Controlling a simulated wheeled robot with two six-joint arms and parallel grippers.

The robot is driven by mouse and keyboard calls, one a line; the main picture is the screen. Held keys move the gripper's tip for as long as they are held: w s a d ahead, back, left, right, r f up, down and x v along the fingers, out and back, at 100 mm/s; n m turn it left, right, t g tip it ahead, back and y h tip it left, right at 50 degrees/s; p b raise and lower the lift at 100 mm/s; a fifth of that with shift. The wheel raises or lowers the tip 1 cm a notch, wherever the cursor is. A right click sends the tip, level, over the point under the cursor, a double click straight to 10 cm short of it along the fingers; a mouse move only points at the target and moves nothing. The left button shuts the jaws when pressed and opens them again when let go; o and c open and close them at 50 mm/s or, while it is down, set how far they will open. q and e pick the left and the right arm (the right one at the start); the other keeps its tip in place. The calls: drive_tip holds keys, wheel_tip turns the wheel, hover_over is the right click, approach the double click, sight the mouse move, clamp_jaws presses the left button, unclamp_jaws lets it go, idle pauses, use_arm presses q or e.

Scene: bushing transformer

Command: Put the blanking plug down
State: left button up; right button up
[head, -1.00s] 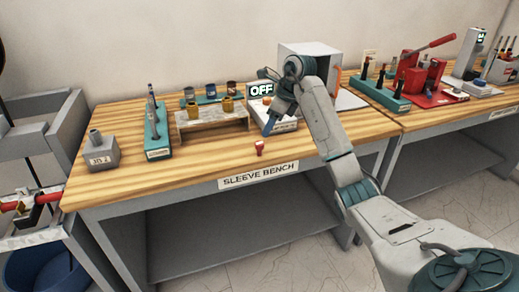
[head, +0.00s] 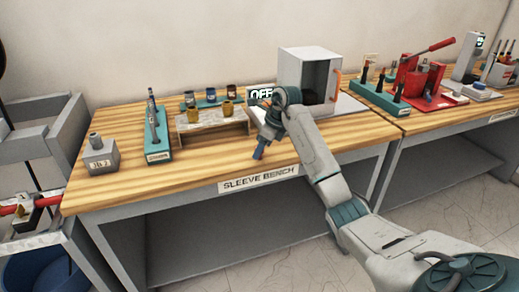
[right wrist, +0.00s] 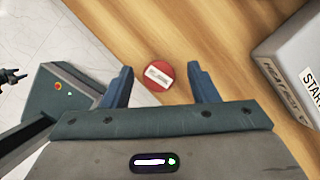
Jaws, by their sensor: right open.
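The blanking plug (right wrist: 160,75) shows in the right wrist view as a red round top with a white label, seen from above against the wooden bench top (right wrist: 205,35). It lies between the two blue fingertips of my right gripper (right wrist: 160,82), with a gap on each side. The gripper is open. In the head view my right gripper (head: 258,153) points down near the front edge of the bench, above the SLEEVE BENCH sign. There it hides the plug. My left gripper is not seen in the head view.
A wooden stand (head: 212,123) with brass sleeves is left of my right gripper. A grey box with an open front (head: 308,68) stands behind it. A teal rack (head: 157,147) and a grey block (head: 100,158) are further left. Bare wood lies between stand and front edge.

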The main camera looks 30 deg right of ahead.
drive_tip(key=shift+x, duration=0.8)
drive_tip(key=c, duration=1)
drive_tip(key=shift+c, duration=0.2)
drive_tip(key=shift+r, duration=0.15)
